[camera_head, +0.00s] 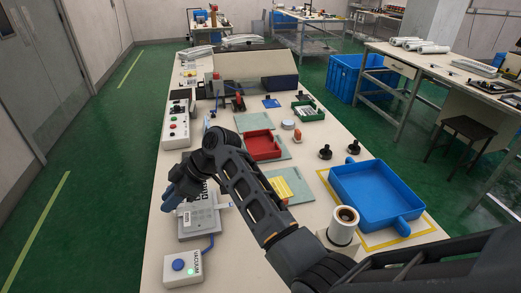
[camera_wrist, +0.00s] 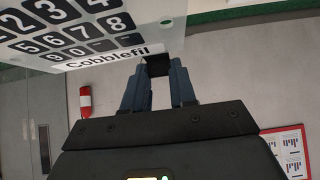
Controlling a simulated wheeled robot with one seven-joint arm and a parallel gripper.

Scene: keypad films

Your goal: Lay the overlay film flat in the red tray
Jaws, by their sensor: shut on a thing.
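The overlay film (camera_wrist: 75,32) is a pale sheet with dark number keys and the lettering "Cobblefil" along its edge. It fills the upper left of the wrist view. My gripper (camera_wrist: 157,72) is shut on it by a dark part at its edge. In the head view my gripper (camera_head: 180,190) is at the left side of the table, above the grey keypad fixture (camera_head: 199,222); my arm hides most of the film there. The red tray (camera_head: 263,146) stands farther back and to the right on a pale green mat, apart from my gripper, and looks empty.
A blue tray (camera_head: 374,190), a white roll (camera_head: 344,224) and black knobs (camera_head: 325,151) stand on the right. A switch box (camera_head: 175,132) stands at the left edge.

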